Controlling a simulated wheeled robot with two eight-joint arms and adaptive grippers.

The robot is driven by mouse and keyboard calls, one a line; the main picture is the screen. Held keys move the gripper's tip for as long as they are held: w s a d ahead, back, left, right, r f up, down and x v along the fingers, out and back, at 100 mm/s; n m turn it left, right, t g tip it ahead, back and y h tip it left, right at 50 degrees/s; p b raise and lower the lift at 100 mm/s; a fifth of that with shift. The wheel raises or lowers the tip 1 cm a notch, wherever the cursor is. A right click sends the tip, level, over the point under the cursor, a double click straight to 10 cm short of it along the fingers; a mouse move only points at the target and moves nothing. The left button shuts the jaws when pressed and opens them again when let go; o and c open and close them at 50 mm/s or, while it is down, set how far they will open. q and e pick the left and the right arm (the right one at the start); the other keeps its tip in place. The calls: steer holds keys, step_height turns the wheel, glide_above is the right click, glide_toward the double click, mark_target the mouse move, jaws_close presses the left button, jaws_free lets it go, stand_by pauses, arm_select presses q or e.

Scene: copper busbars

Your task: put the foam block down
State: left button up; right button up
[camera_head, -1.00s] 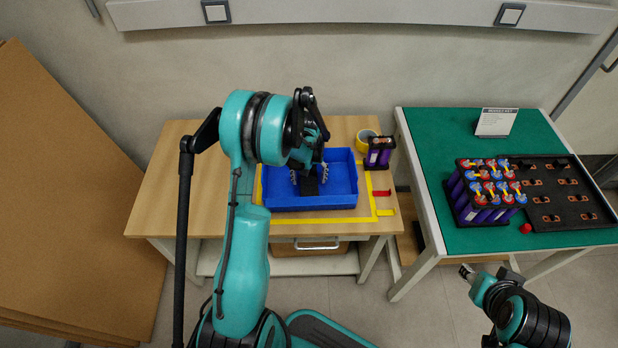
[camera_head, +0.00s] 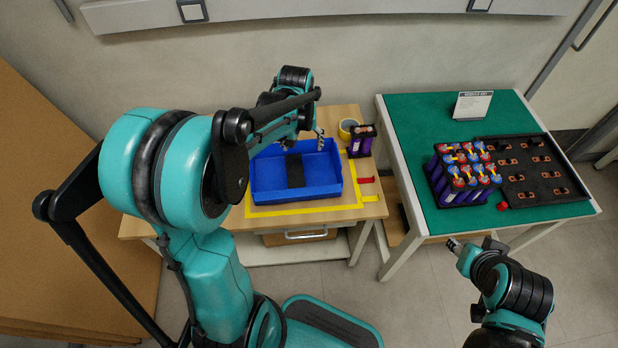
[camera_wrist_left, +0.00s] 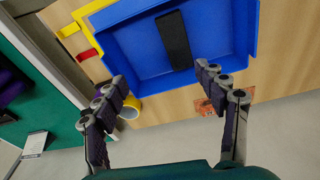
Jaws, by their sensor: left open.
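The black foam block (camera_head: 295,170) lies flat on the floor of the blue bin (camera_head: 265,188). It also shows in the left wrist view (camera_wrist_left: 173,40), lying clear of my fingers. My left gripper (camera_head: 312,142) is open and empty, above the back right part of the bin. In the left wrist view its two fingers (camera_wrist_left: 162,78) are spread wide, with nothing between them. My right gripper (camera_head: 455,245) is at the lower right, away from both tables; its opening is too small to judge.
A yellow tape roll (camera_head: 348,129) and a purple cell holder (camera_head: 361,141) stand right of the bin. Yellow tape (camera_head: 300,208) frames the bin on the wooden table. The green table (camera_head: 410,125) holds a purple battery module (camera_head: 462,178) and a black busbar tray (camera_head: 532,172).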

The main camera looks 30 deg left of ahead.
arm_select(q)
steer(key=s+d+r+m+t, duration=0.2)
steer(key=s+d+r, duration=0.1)
steer(key=s+d, duration=0.2)
steer(key=s+d+r+m+t, duration=0.3)
steer(key=s+d+r, duration=0.1)
steer(key=s, duration=0.6)
steer(key=shift+s+d, duration=0.25)
steer(key=shift+d, duration=0.5)
